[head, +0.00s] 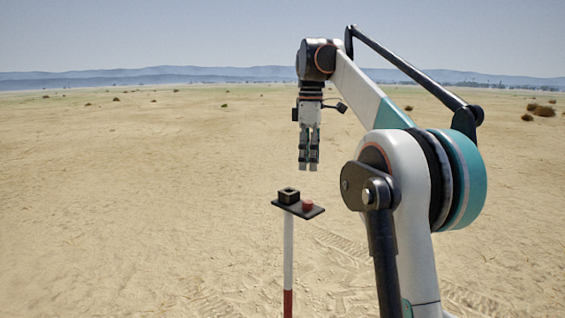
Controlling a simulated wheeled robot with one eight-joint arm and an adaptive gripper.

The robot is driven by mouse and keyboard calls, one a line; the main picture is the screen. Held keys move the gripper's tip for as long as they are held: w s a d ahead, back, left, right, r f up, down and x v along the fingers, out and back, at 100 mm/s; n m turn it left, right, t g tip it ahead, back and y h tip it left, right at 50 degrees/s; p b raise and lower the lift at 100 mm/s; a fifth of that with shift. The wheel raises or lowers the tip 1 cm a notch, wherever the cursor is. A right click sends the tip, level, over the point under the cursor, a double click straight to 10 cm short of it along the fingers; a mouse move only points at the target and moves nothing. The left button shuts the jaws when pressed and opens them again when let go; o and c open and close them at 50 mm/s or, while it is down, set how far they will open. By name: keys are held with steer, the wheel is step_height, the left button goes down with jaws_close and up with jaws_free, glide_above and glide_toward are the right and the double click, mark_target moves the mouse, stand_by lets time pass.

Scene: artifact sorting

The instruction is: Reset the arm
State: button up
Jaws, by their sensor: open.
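My gripper (308,167) hangs from the end of my arm and points straight down in the head view. Its two fingers look close together from this side, with nothing between them that I can see. It is in the air above a small dark platform (312,213), apart from it. My arm comes in from the right, rises and bends down at the wrist.
The platform sits on a red and white post (288,250). A dark box (289,196) with an opening in its top and a small red object (307,205) stand on it. Flat sand (130,220) lies open around it, with scattered shrubs far off.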

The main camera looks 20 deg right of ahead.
steer(key=s+a+f+m+t+b, duration=0.1)
steer(key=s+a+f+m+b, duration=0.1)
steer(key=s+a+f+b, duration=0.5)
steer(key=s+a+f+m+t+b, duration=0.2)
steer(key=f+b, duration=0.2)
steer(key=f, duration=0.4)
steer(key=s+a+f+m+t+b, duration=0.1)
steer(key=s+a+f+m+b, duration=0.1)
steer(key=s+a+f+b, duration=0.5)
steer(key=s+a+f+m+t+b, duration=0.1)
steer(key=s+f+b, duration=0.3)
steer(key=f, duration=0.7)
steer(key=s+a+f+m+t+b, duration=0.1)
steer(key=s+f+b, duration=0.3)
steer(key=f, duration=0.7)
steer(key=s+a+f+m+t+b, duration=0.1)
steer(key=s+f+m+b, duration=0.2)
steer(key=s+f, duration=0.4)
step_height(320, 180, down, 4)
steer(key=shift+a+b, duration=0.3)
steer(key=shift+b, duration=0.45)
